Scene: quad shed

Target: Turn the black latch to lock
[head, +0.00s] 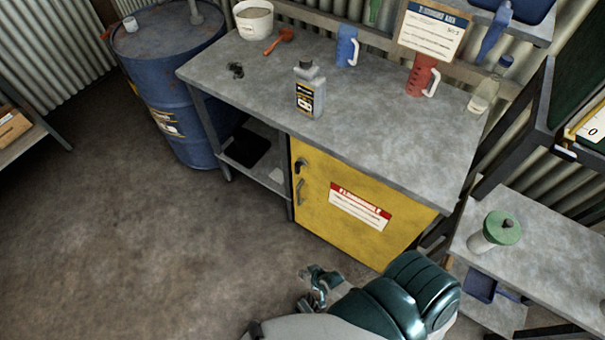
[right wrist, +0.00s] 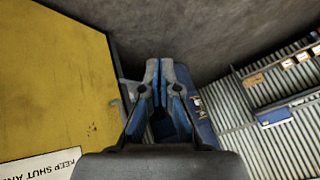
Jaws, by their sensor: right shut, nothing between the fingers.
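The yellow cabinet door (head: 345,205) is closed under the workbench. The small black latch (head: 300,164) is at its upper left edge, above a grey handle (head: 300,190). My right gripper (head: 311,284) is in front of and below the door in the head view, apart from the latch. In the right wrist view its fingers (right wrist: 160,68) are together and empty, with the yellow door (right wrist: 55,85) to their left. A grey piece, perhaps the handle, shows beside the left finger. I cannot make out the black latch there. My left gripper is not in view.
The grey workbench (head: 360,145) holds a grey bottle (head: 309,88), a blue jug (head: 346,47), a red jug (head: 421,78) and a white bucket (head: 254,20). A blue drum (head: 175,90) stands left. A lower bench (head: 545,255) is right. The floor in front is clear.

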